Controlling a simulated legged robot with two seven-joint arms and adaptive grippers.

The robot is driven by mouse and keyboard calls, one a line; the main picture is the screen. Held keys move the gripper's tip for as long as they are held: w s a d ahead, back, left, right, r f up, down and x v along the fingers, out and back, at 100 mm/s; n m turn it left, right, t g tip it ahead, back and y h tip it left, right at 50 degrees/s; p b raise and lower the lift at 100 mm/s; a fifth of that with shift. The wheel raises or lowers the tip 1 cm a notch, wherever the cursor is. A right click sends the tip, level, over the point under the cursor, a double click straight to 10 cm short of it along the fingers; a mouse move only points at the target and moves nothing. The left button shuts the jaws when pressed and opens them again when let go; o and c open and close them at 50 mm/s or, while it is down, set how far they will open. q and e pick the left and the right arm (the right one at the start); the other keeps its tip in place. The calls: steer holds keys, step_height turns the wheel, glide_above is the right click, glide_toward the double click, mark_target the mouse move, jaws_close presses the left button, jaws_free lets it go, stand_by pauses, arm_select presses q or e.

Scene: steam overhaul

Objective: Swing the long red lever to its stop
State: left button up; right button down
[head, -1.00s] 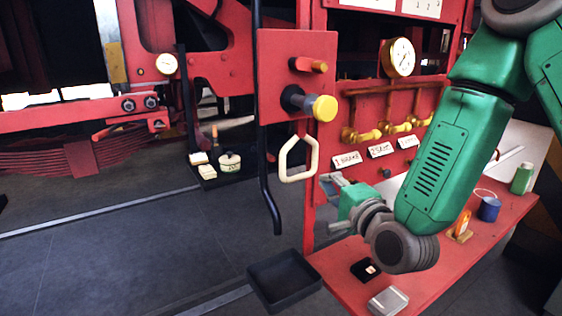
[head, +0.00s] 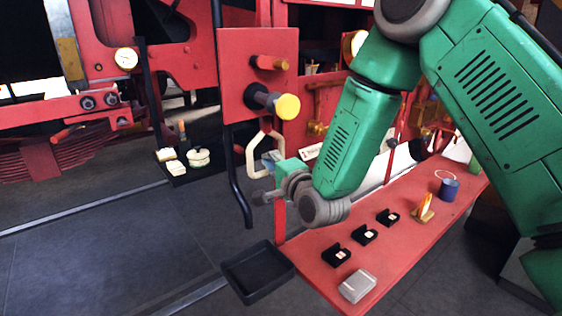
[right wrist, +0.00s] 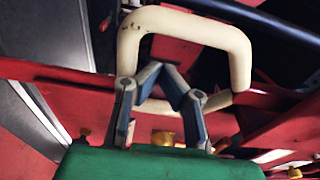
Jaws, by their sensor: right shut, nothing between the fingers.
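I cannot tell for certain which part is the long red lever. A slim red handle (head: 68,133) shows at the far left of the head view, well away from my right gripper. A short lever with an orange-red grip (head: 270,62) sits on the red panel. My right gripper (head: 268,160) is shut and empty beside the cream loop handle (head: 252,152) below that panel. In the right wrist view its fingertips (right wrist: 160,68) overlap the opening of the cream loop (right wrist: 190,22); I cannot tell whether they touch it. My left gripper is not in view.
A yellow-ended knob (head: 287,106) sticks out of the panel above the loop. A bent black rod (head: 236,180) hangs beside it. A black tray (head: 258,272) stands below. The red bench (head: 310,283) carries small black boxes, a silver box (head: 357,286) and a blue can (head: 448,188).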

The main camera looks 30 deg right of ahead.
steer(key=a, duration=0.1)
steer(key=s+a, duration=0.1)
steer(key=a, duration=0.1)
steer(key=shift+a, duration=0.1)
